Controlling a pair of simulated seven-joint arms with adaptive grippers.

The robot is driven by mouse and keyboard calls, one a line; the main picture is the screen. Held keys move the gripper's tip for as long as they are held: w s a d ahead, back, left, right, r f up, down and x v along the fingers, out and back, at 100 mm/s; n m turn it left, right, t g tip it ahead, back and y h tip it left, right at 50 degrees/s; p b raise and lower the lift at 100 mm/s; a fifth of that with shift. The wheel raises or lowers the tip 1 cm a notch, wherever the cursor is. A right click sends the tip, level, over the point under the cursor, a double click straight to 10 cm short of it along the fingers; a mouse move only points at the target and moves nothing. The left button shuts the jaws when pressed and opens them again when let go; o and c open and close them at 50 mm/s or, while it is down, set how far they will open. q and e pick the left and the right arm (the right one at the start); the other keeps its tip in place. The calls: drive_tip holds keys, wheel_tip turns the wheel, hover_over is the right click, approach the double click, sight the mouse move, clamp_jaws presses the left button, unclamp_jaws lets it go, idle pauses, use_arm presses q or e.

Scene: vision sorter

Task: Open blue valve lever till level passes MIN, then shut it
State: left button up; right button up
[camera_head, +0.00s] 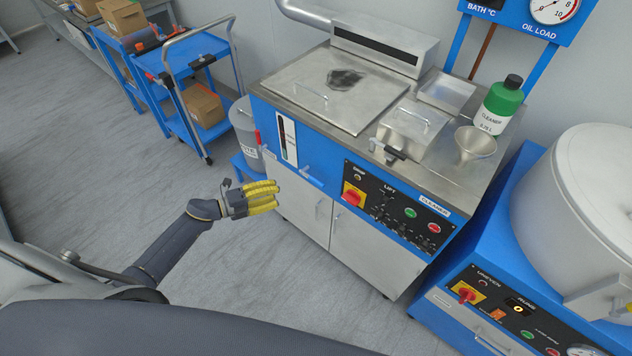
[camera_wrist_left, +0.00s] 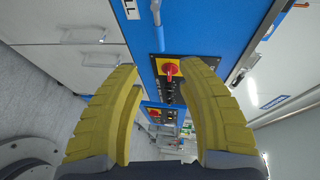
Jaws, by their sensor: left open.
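The blue valve lever (camera_head: 312,179) sits on the blue front panel of the cleaner machine, just below and right of the level gauge (camera_head: 288,137). The gauge is a white plate with a dark vertical tube and small coloured marks; its level is too small to read. My left gripper (camera_head: 276,196), with yellow fingers, is in front of the machine, left of and lower than the lever, apart from it. It is open and empty. In the left wrist view its fingers (camera_wrist_left: 166,85) stand wide apart, with only distant panel parts visible between them. My right gripper is not in view.
A red rotary switch (camera_head: 353,195) is on the control panel right of the lever; it also shows in the left wrist view (camera_wrist_left: 171,69). A grey bucket (camera_head: 244,130) stands left of the machine. A blue trolley (camera_head: 188,95) is farther back. The floor around my gripper is clear.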

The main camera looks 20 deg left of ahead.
sight(317, 180)
use_arm(q)
drive_tip(key=x, duration=1.6)
drive_tip(key=shift+w+d+f, duration=0.1)
drive_tip(key=shift+d+f, duration=0.05)
drive_tip(key=shift+f, duration=0.05)
drive_tip(key=shift+c, duration=0.3)
clamp_jaws()
